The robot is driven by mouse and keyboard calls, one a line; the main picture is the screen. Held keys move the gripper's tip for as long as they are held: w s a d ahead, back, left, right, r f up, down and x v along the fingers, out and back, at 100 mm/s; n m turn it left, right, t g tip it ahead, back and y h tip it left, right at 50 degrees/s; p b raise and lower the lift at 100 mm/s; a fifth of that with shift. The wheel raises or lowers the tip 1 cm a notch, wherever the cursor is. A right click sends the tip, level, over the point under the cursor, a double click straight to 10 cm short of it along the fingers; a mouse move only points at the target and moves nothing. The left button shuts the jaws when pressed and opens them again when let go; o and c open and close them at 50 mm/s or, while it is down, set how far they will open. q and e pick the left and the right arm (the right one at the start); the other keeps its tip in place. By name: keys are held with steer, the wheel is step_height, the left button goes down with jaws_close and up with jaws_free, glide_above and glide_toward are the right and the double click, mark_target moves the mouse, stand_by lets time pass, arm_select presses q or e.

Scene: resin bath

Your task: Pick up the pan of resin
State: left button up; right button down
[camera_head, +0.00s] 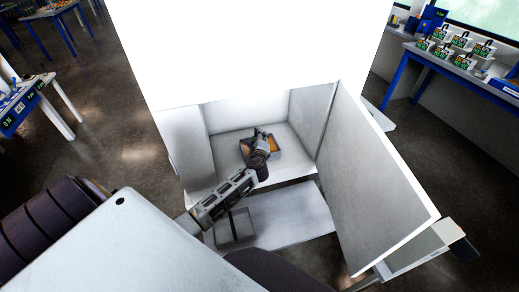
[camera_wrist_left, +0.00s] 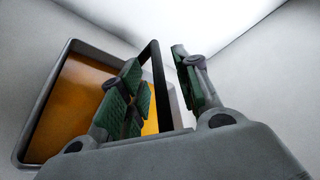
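The pan of resin (camera_head: 246,152) sits inside an open white cabinet, on its floor toward the back. In the left wrist view the pan (camera_wrist_left: 36,103) is a grey tray with orange resin and a dark loop handle (camera_wrist_left: 163,85). My left gripper (camera_head: 264,142) reaches into the cabinet and covers part of the pan. In the left wrist view my left gripper (camera_wrist_left: 157,92) is open, with green-padded fingers on either side of the handle and a gap between them. The handle is partly hidden behind the left finger. My right gripper does not show.
The cabinet door (camera_head: 375,185) stands open at the right, and the cabinet walls are close around the gripper. A grey box (camera_head: 235,228) with a dark strap lies on a lower white surface (camera_head: 285,218). Tables with parts stand at the far left and far right.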

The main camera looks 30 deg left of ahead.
arm_select(q)
jaws_close()
steer(key=shift+r, duration=0.15)
steer(key=shift+r, duration=4.9)
